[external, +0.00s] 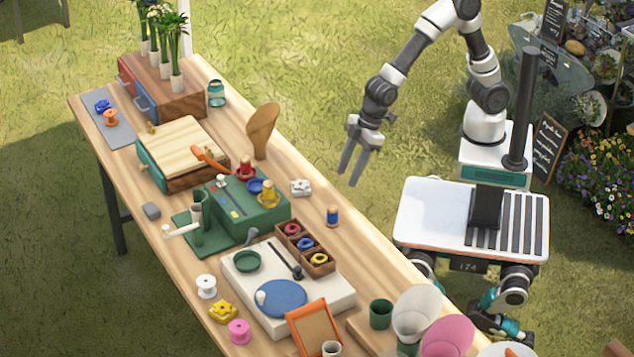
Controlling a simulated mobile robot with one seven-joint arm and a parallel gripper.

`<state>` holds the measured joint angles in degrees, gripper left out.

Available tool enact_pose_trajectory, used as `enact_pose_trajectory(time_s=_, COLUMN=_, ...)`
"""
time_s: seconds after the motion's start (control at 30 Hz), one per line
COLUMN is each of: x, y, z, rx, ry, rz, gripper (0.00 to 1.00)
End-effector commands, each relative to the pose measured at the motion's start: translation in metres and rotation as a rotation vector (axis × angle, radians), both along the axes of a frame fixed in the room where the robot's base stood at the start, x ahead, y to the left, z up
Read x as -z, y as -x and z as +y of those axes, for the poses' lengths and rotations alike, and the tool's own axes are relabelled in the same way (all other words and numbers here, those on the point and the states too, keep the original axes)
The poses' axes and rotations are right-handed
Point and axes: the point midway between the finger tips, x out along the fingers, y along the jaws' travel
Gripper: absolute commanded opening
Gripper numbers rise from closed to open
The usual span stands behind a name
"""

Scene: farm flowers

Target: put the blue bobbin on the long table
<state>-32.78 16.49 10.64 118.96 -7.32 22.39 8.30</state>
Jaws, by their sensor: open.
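My gripper (350,177) hangs above and to the right of this bobbin, fingers pointing down, open and empty, apart from everything. A smaller blue spool (305,244) sits between a red one and a yellow one in a wooden compartment box (322,265).
A pale board (250,295), green cup (381,314) and large cones (417,312) fill the front. Grass is open between table and my base.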

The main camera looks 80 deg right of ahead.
Motion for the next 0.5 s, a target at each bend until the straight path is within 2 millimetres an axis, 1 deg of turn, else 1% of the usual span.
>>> enact_pose_trajectory(time_s=0.17, x=0.0, y=0.0, z=-0.001, rx=0.001, ry=0.0, rz=0.0, gripper=0.42)
enact_pose_trajectory(time_s=0.27, x=-0.009, y=-0.004, z=-0.011, rx=0.019, ry=0.0, rz=-0.008, gripper=0.42)
enact_pose_trajectory(time_s=0.37, x=-0.035, y=-0.012, z=-0.046, rx=0.082, ry=0.007, rz=-0.029, gripper=0.42)
enact_pose_trajectory(time_s=0.47, x=-0.073, y=-0.015, z=-0.109, rx=0.187, ry=0.018, rz=-0.057, gripper=0.42)
enact_pose_trajectory(time_s=0.5, x=-0.089, y=-0.012, z=-0.138, rx=0.24, ry=0.022, rz=-0.067, gripper=0.42)
